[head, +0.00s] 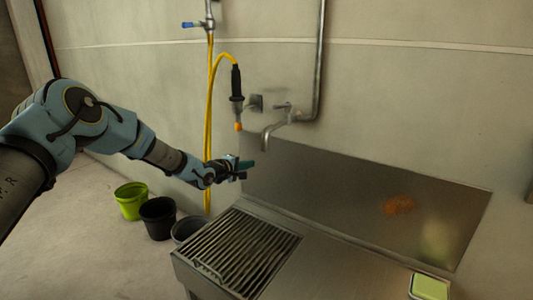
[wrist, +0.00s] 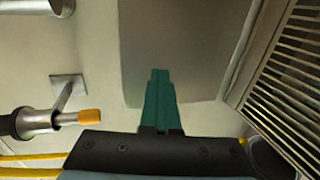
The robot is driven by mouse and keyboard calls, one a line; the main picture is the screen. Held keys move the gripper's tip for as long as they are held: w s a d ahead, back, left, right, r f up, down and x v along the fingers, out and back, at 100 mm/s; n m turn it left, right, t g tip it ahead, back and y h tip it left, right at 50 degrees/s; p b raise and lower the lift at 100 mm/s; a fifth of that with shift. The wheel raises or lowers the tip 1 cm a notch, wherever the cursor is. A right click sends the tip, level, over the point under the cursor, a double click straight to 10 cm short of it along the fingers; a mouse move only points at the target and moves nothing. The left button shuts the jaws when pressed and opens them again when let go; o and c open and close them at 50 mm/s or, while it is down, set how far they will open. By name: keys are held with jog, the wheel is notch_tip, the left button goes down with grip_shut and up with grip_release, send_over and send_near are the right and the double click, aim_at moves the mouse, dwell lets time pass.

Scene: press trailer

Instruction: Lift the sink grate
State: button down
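The sink grate (head: 240,250) is a dark slatted metal rack lying flat in the left part of the steel sink counter (head: 335,268). It also shows in the wrist view (wrist: 292,85) at the right edge, partly cut off. My gripper (head: 243,169) is in the air above and behind the grate, near the wall, and does not touch it. Its green fingers (wrist: 160,98) line up one behind the other in the wrist view. In the head view its two tips look apart, with nothing seen between them.
A steel faucet (head: 268,136) and a spray nozzle (head: 237,85) on a yellow hose are on the wall close to my gripper. A green bucket (head: 131,203) and a black bucket (head: 157,220) stand left of the sink. A pale green sponge-like block (head: 430,287) is at the counter's front right.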

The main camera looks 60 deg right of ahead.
jog(key=d+r+h+b, duration=0.1)
jog(key=d+b, duration=0.3)
jog(key=d, duration=0.7)
jog(key=shift+s+r+b, duration=0.25)
jog(key=shift+s+b, duration=0.05)
jog(key=shift+b, duration=0.1)
jog(key=shift+d, duration=0.1)
jog(key=c, duration=1.5)
grip_release()
jog(key=shift+c, duration=0.2)
jog(key=o, duration=0.8)
